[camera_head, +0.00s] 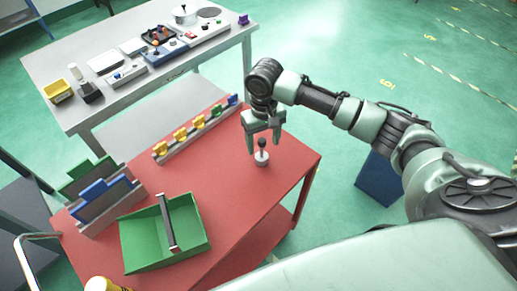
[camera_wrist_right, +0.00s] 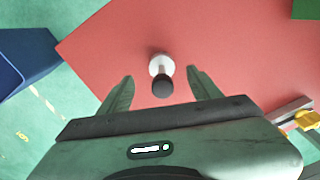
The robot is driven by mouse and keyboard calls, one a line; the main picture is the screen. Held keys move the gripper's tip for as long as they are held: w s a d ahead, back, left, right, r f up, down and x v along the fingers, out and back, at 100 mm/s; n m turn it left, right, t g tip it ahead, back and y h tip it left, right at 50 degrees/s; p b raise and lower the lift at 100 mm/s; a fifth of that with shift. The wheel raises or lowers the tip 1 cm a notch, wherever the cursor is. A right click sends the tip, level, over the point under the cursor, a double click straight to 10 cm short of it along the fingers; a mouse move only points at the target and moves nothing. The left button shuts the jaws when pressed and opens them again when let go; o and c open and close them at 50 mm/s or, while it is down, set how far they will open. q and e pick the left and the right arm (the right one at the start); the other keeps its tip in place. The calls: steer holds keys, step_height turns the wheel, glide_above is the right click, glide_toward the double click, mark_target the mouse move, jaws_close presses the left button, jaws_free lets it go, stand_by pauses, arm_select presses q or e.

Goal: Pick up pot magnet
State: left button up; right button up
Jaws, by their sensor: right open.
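The pot magnet (camera_head: 262,157) stands upright on the red table (camera_head: 235,190), near its right corner. It has a pale round base and a dark knob on top. It also shows in the right wrist view (camera_wrist_right: 160,66), base and dark knob, between and a little beyond the fingertips. My right gripper (camera_head: 264,150) is open, pointing down just above the magnet, with a finger on either side of its knob. In the wrist view the open fingers (camera_wrist_right: 162,80) stand apart from the magnet on both sides. My left gripper is not in view.
A green tray (camera_head: 130,240) with a dark handle sits at the front left of the red table. Behind are a rack of coloured clips (camera_head: 190,140) and a blue and green holder (camera_head: 105,195). A blue bin (camera_head: 378,180) stands on the floor at right.

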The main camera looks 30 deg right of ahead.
mark_target(262, 156)
steer(key=f, duration=0.2)
steer(key=shift+s+f+p, duration=0.25)
steer(key=shift+f+p, duration=0.1)
steer(key=shift+f, duration=0.05)
steer(key=f, duration=0.3)
steer(key=shift+w+a+f, duration=0.1)
steer(key=shift+w+f, duration=0.2)
steer(key=shift+w, duration=0.1)
steer(key=shift+f, duration=0.15)
steer(key=c, duration=1.4)
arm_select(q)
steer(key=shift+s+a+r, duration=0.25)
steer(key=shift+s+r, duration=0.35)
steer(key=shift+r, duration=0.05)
